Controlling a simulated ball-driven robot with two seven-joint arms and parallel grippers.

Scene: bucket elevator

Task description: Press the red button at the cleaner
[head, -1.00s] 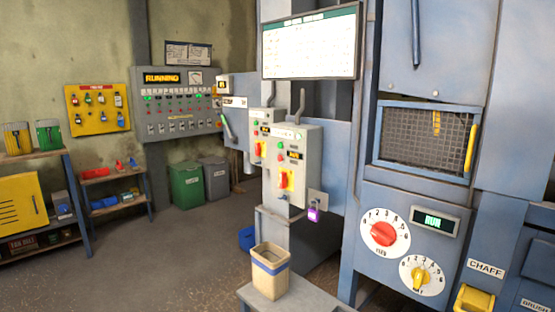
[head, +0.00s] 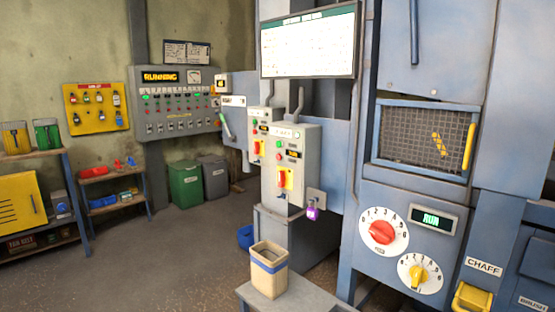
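The cleaner is the large blue-grey machine (head: 400,200) at the right, with a RUN display (head: 433,219), a red dial (head: 383,232) and a yellow dial (head: 419,275). Two grey switch boxes stand on a post left of it. The nearer box (head: 290,165) carries small green and red buttons, a lit amber display and a red-and-yellow rotary switch (head: 285,178). Its red button (head: 279,155) is tiny, below a green one (head: 281,145). The farther box (head: 261,135) has similar controls. Neither gripper is in view.
A purple padlock (head: 312,213) hangs beside the nearer box. A tan bin (head: 269,270) stands on a low grey bench (head: 305,298) in front. A control panel (head: 180,103) reading RUNNING is at the back wall. Open floor lies at the centre left.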

